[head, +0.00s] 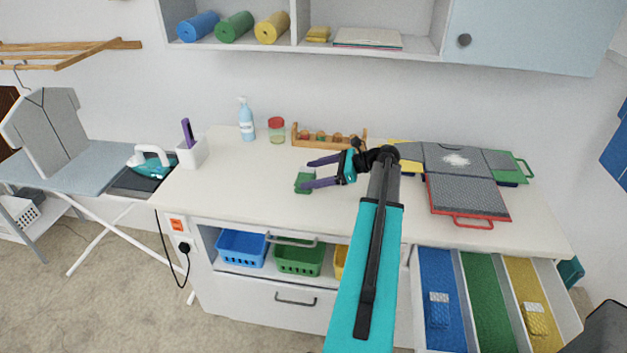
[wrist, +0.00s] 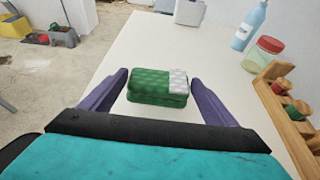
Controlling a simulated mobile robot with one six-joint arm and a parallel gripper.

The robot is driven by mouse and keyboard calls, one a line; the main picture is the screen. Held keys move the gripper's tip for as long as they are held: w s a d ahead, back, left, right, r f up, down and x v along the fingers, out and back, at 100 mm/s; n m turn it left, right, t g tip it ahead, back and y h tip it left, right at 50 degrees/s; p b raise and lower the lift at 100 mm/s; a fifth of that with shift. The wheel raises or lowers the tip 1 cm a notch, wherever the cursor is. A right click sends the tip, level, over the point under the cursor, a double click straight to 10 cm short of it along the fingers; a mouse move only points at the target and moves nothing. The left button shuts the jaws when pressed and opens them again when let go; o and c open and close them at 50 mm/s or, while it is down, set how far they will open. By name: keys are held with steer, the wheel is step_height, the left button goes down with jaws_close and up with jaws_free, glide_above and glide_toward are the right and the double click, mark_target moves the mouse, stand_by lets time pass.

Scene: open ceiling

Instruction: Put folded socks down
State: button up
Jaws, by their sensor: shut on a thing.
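My gripper (head: 308,175) is over the white counter, shut on the green folded socks (head: 303,182). In the wrist view the socks (wrist: 155,90) are a green bundle with a pale checked patch, between the two purple fingers (wrist: 158,92). I cannot tell how far they are above the counter. An open drawer at the lower right has a blue compartment (head: 437,275), a green compartment (head: 484,290) and a yellow compartment (head: 527,278). Blue folded socks (head: 439,311) lie in the blue one and yellow folded socks (head: 536,319) in the yellow one. The green one looks empty.
The counter (head: 240,170) is clear left of my gripper. A spray bottle (head: 246,118), a jar (head: 276,130) and a wooden rack (head: 322,139) stand at the back. A folding board (head: 464,195) lies at the right. Blue (head: 241,249) and green (head: 298,259) baskets sit below.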

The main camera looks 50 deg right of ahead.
steer(key=shift+f+p, duration=0.45)
steer(key=shift+f, duration=0.9)
steer(key=o, duration=1)
steer(key=shift+f, duration=0.1)
steer(key=shift+o, duration=0.2)
steer(key=b+v, duration=0.3)
steer(key=v, duration=0.8)
steer(key=shift+d+b, duration=0.1)
steer(key=shift+b, duration=0.2)
steer(key=shift+s+d+r, duration=0.15)
steer(key=shift+s+r, duration=0.25)
